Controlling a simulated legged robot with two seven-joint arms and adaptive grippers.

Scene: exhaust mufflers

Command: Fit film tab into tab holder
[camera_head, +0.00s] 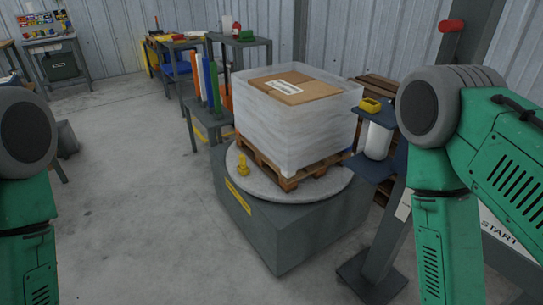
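A pallet load wrapped in clear film (290,130) stands on a wooden pallet on a round grey turntable (325,193). A small upright yellow piece (242,166) is on the turntable's left edge; it may be the tab holder, but I cannot tell. A white film roll (378,141) is held upright between dark plates at the right of the load, with a yellow block (370,105) on top. I cannot make out a separate film tab. My green arms come down at the left and right edges; both grippers are out of view.
The turntable's grey base (290,235) fills the middle. A post with a foot plate (372,277) and a START panel (497,232) stand at right. Tables with coloured tubes (207,85) are behind.

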